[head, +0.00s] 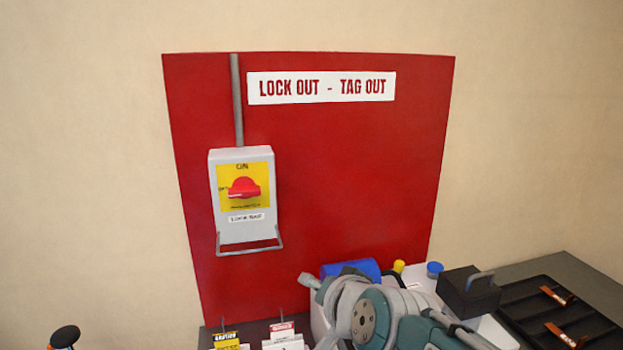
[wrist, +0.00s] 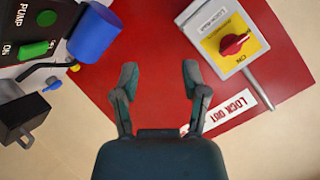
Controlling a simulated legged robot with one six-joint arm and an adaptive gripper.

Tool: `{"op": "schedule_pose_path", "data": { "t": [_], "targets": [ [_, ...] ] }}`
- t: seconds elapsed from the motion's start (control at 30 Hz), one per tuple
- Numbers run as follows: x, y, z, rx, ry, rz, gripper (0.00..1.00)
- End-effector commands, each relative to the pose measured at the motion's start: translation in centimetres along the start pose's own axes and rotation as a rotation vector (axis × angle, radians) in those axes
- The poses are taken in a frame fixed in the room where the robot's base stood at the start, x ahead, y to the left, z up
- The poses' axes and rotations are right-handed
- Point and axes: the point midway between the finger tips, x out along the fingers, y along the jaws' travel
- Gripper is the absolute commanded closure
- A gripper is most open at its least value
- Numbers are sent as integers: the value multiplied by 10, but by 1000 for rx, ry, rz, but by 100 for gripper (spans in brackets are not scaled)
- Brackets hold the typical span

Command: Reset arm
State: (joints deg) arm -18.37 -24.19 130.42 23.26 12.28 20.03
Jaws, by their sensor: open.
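My gripper (wrist: 160,80) is open in the wrist view, with nothing between its two fingers; the red board (wrist: 150,40) lies behind them. In the head view my arm (head: 375,315) is folded low at the bottom centre, in front of the board (head: 350,180). I cannot make out the gripper's fingers there. The grey switch box (head: 240,228), with a yellow plate and a red rotary handle (head: 243,188), is mounted on the board's left side. The handle (wrist: 234,43) also shows in the wrist view, at the upper right, apart from my fingers.
A blue cylinder (wrist: 94,32) and a pump box with a green button (wrist: 38,50) are at the wrist view's upper left. A dark padlock-like block (head: 468,292) and black tray (head: 550,315) stand right of my arm. Caution (head: 226,340) and danger tags (head: 283,335) are at the bottom.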

Motion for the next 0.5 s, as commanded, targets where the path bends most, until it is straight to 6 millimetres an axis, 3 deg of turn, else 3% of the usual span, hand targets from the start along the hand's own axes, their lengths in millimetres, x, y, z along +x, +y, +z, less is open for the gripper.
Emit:
{"op": "schedule_pose_path", "data": {
  "t": [0.03,0.3,0.4,0.5],
  "targets": [
    [-14,21,4,-61,-30,52,43],
    [-88,128,48,-362,-275,354,43],
    [-112,156,63,-424,-359,442,43],
    [-126,172,72,-456,-411,492,43]
  ]
}}
